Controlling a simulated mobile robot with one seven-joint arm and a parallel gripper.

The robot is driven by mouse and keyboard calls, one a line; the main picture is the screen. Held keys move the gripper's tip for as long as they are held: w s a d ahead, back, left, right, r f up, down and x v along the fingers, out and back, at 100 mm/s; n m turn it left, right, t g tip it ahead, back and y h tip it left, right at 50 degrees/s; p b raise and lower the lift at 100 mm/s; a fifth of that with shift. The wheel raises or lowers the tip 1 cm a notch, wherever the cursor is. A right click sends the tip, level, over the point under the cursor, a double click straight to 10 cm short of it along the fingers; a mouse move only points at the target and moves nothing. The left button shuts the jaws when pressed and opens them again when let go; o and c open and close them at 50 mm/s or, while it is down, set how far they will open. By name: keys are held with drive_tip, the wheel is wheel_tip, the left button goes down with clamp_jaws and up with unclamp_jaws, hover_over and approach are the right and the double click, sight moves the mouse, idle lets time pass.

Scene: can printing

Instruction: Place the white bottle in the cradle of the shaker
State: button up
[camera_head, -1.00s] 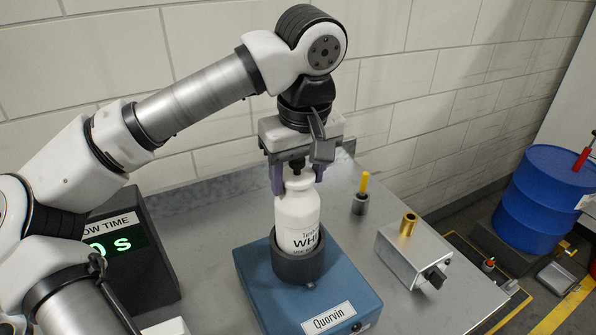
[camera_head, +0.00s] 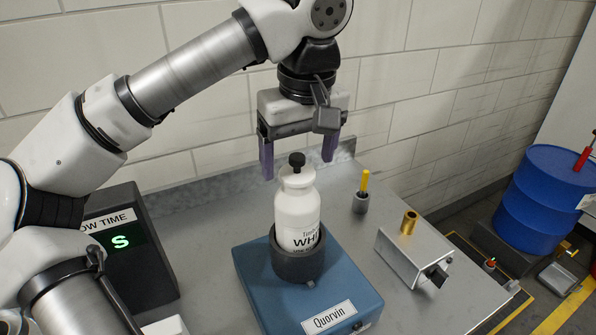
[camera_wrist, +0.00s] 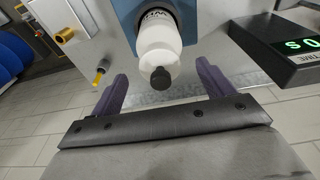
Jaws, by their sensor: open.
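The white bottle (camera_head: 297,207) with a black cap stands upright in the dark round cradle (camera_head: 298,262) on top of the blue shaker (camera_head: 265,300), labelled "Quorvin". The cradle wall hides the bottle's base. My gripper (camera_head: 299,172) is open and empty, with its purple fingers spread wide above and behind the bottle, apart from it. In the wrist view the bottle (camera_wrist: 158,48) and its cap lie ahead of the gap between my open fingers (camera_wrist: 162,90).
A dark display box (camera_head: 125,240) reading "S" stands at the left. A grey metal box with a brass fitting (camera_head: 412,255) and a small holder with a yellow stick (camera_head: 361,195) are to the right. A blue drum (camera_head: 545,195) stands on the floor. The wall is behind.

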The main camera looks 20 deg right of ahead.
wheel_tip(320, 180, up, 10)
drive_tip(key=s, duration=0.1)
drive_tip(key=shift+s+d+p, duration=0.15)
drive_tip(key=shift+s+p, duration=0.15)
drive_tip(key=shift+p, duration=0.1)
drive_tip(key=shift+r, duration=0.1)
idle(0.7)
